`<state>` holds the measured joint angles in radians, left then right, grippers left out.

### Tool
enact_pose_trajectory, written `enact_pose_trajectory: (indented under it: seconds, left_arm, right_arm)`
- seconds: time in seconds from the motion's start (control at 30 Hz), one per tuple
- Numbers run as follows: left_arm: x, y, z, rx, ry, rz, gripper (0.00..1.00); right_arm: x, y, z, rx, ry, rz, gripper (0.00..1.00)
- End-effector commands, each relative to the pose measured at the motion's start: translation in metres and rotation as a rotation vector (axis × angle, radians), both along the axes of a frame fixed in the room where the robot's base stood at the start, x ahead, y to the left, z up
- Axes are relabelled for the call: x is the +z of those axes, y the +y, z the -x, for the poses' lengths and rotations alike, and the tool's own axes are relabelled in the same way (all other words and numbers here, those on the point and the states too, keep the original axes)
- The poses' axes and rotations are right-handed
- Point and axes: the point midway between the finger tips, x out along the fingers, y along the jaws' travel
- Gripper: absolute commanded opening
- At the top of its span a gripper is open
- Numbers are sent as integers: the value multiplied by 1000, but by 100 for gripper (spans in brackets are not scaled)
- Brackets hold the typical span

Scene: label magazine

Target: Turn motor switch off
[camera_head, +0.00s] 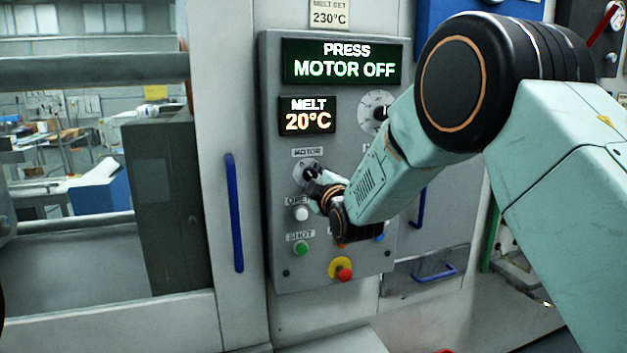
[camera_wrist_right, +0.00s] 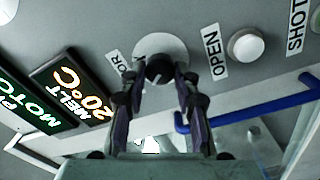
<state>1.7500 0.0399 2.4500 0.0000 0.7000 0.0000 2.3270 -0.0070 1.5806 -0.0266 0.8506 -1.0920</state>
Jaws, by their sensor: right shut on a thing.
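The motor switch (camera_head: 307,172) is a black knob on a pale round plate, under the MOTOR label on the grey control panel (camera_head: 330,268). In the right wrist view the black knob (camera_wrist_right: 160,68) sits between the fingertips. My right gripper (camera_head: 316,180) is at the switch, its fingers shut on the knob from both sides; it also shows in the right wrist view (camera_wrist_right: 159,82). My gripper partly hides the switch in the head view. The green display (camera_head: 342,62) reads PRESS MOTOR OFF. My left gripper is not in view.
Below the switch are a white OPEN button (camera_head: 301,214), a green SHOT button (camera_head: 301,248) and a red emergency button (camera_head: 344,273) on yellow. A melt display (camera_head: 307,115) reads 20°C. A dial (camera_head: 376,108) is partly behind my arm. A blue handle (camera_head: 234,212) stands left of the panel.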

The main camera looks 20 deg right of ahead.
Motion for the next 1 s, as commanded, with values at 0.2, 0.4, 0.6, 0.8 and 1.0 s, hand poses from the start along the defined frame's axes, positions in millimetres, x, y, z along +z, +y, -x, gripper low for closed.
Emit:
enact_pose_trajectory:
  seconds: [0.2, 0.4, 0.6, 0.8, 1.0]
  left_arm:
    - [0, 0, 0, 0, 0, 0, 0]
    - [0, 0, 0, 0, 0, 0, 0]
    - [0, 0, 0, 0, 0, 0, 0]
    - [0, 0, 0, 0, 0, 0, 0]
    - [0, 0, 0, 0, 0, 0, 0]
  right_arm:
    - [1, 0, 0, 0, -2, 1, 0]
    - [1, 0, 0, 0, -1, 0, 47]
    - [0, 0, 0, 0, -1, 0, 54]
    - [0, 0, 1, 0, 0, 0, 54]
    - [0, 0, 17, 0, 0, 0, 54]
